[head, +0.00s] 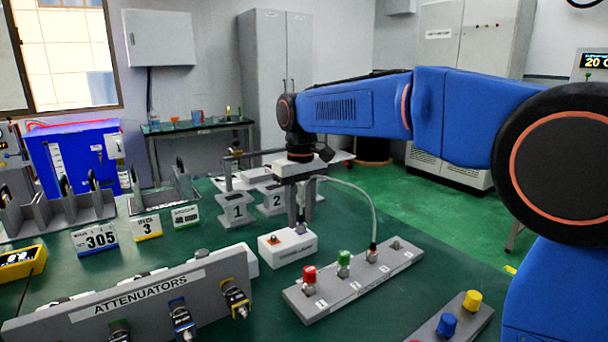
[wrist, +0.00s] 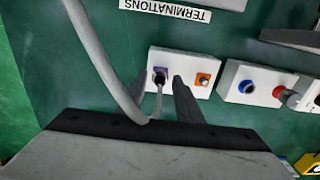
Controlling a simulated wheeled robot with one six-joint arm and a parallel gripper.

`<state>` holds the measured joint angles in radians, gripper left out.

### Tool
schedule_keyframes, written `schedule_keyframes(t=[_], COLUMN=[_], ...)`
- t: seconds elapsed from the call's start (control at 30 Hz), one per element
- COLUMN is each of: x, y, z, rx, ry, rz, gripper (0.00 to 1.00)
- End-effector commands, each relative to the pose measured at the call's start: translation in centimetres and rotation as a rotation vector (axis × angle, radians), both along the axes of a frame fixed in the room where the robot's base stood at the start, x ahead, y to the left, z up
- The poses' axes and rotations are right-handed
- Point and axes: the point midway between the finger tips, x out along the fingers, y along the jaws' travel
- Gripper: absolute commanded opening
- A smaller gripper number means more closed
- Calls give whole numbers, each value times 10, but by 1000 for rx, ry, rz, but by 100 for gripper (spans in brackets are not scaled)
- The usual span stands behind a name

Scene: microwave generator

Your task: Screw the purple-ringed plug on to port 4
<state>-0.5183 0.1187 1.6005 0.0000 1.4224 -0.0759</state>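The purple-ringed plug (head: 301,228) sits upright on a small white box (head: 288,248); it also shows in the wrist view (wrist: 160,77). Its grey cable (head: 365,203) loops over to port 3 of the grey numbered strip (head: 340,293). Port 4 (head: 396,244), at the strip's far right end, carries no cap or cable. My gripper (head: 300,212) points down over the white box. In the wrist view the fingertips (wrist: 160,82) are apart, one on each side of the plug, with visible gaps. The contact depth is hard to tell.
A red cap (head: 309,277) and a green cap (head: 344,262) stand on ports 1 and 2. An orange socket (wrist: 202,80) is beside the plug on the box. The attenuator rack (head: 140,298) is at front left; a blue-and-yellow-capped block (head: 450,325) is at front right.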

Motion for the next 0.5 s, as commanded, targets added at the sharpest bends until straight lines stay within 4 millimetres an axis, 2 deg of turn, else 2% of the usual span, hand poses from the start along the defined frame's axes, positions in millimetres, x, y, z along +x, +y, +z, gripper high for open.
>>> schedule_keyframes(t=[0.27,0.3,0.43,0.5], x=[0,0,0,0], y=[0,0,0,0], z=[0,0,0,0], rx=[0,0,0,0], ry=[0,0,0,0], rz=[0,0,0,0], gripper=[32,30,0,0])
